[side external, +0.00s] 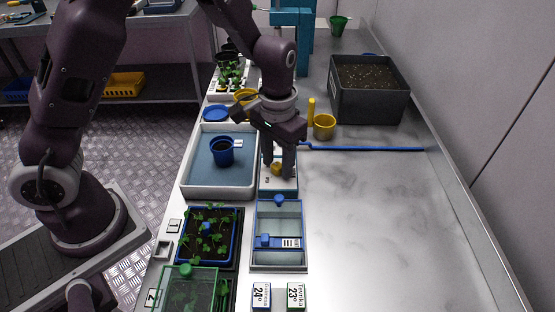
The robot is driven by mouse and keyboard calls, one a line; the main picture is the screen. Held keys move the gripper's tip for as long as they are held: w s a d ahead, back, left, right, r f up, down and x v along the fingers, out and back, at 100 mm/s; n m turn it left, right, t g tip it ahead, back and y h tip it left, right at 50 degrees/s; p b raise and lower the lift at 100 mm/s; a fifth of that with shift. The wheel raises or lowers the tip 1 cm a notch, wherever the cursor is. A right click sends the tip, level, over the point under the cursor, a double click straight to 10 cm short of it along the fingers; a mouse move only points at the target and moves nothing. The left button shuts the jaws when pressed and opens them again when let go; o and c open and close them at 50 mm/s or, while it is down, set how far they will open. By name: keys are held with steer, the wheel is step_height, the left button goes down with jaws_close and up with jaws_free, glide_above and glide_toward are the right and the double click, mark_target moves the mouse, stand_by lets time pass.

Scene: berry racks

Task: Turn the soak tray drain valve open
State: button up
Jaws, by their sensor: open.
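The soak tray (250,190) is a white tray with a blue-grey floor, left of the middle of the bench. A small yellow part (276,168), which looks like the drain valve handle, sits on a pale plate (280,187) beside the tray's right wall. My gripper (278,169) points down over this plate, open, with its fingers around or very close to the yellow part. I cannot tell whether they touch it. The fingers hide part of the handle, so its turn angle is unclear.
A blue pot (222,150) with a white tag stands in the tray. A clear blue-rimmed box (278,214) and a seedling tray (208,234) lie nearer. A yellow cup (324,126), blue rod (366,149) and grey soil bin (369,107) stand behind. The right bench is clear.

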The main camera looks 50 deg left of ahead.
jaws_close()
steer(key=shift+n, duration=0.3)
steer(key=n, duration=0.3)
steer(key=shift+n, duration=0.4)
steer(key=n, duration=0.9)
steer(key=shift+n, duration=2.2)
